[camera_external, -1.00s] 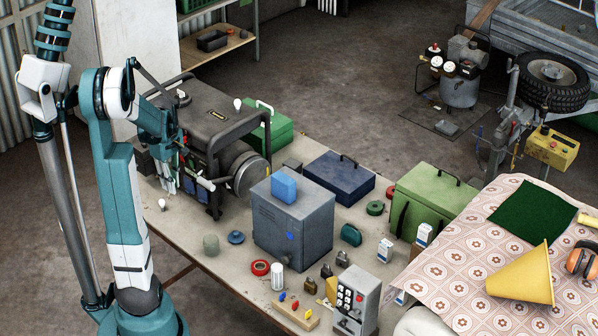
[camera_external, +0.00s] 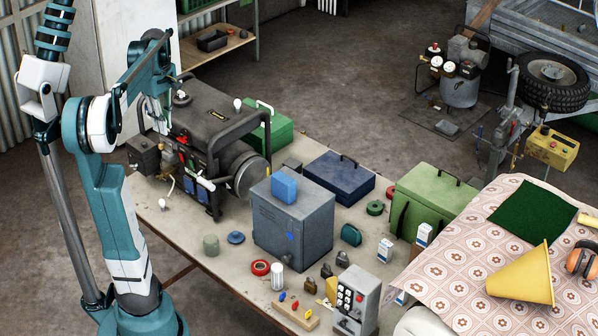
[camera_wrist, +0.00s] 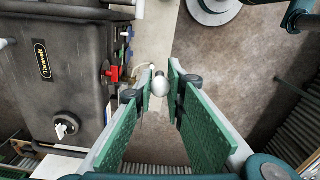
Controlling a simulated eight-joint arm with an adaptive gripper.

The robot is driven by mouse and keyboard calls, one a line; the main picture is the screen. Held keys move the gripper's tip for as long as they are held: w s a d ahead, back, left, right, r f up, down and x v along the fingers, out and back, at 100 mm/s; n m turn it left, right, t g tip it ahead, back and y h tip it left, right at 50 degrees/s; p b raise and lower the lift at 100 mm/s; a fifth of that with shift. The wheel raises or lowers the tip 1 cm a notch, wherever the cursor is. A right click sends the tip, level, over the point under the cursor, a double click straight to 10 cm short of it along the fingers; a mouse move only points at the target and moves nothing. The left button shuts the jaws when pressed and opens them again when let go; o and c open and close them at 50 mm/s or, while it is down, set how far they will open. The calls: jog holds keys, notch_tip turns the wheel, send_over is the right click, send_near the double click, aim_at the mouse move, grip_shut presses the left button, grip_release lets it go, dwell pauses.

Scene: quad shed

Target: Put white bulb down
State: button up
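The grey metal box (camera_external: 293,225) with a blue block (camera_external: 284,185) on it stands right of the generator. The bench's left front corner is mostly clear.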

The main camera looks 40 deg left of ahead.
notch_tip(320, 180, up, 8)
jog(key=shift+f, duration=0.15)
jog(key=w+a+m+p, duration=0.1)
jog(key=w+a+p, duration=0.3)
jog(key=w, duration=0.6)
jog(key=w+a+p, duration=0.2)
jog(key=w+p, duration=0.4)
jog(key=w, duration=0.4)
jog(key=f, duration=0.5)
jog(key=shift+d+f+b, duration=0.2)
jog(key=shift+d+b, duration=0.05)
jog(key=shift+b, duration=0.15)
jog(key=shift+f, duration=2.9)
jog(key=shift+f, duration=0.1)
